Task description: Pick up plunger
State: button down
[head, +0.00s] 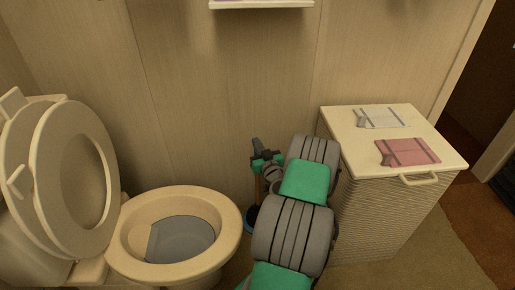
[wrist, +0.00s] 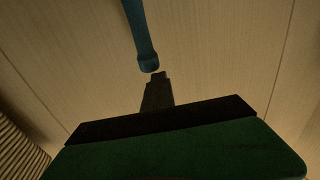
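My gripper (head: 262,160) is low between the toilet and the hamper, close to the wall. In the head view, a thin brown stick (head: 257,188) shows just below it, with a blue piece (head: 250,216) at floor level, partly hidden by my arm. These may be parts of the plunger, but its full shape is hidden. In the wrist view, a blue rod (wrist: 141,35) with a rounded end comes down from the top edge. Its end is close to a dark finger of my gripper (wrist: 157,92). I cannot tell whether they touch, or how far apart the fingers are.
The toilet (head: 175,240), lid raised, stands to the left of my arm. A ribbed hamper (head: 375,205) with two folded cloths on its lid stands close on the right. The panelled wall (head: 220,110) is behind. Open floor (head: 440,255) lies at the lower right.

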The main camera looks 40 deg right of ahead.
jog(key=s+a+r+p, duration=0.4)
jog(key=s+a+r, duration=0.4)
jog(key=s, duration=0.3)
jog(key=shift+s+a+r+p, duration=0.2)
jog(key=shift+a+r+p, duration=0.15)
jog(key=shift+r, duration=0.55)
jog(key=c, duration=2.2)
grip_release()
jog(key=shift+c, duration=2.2)
grip_release()
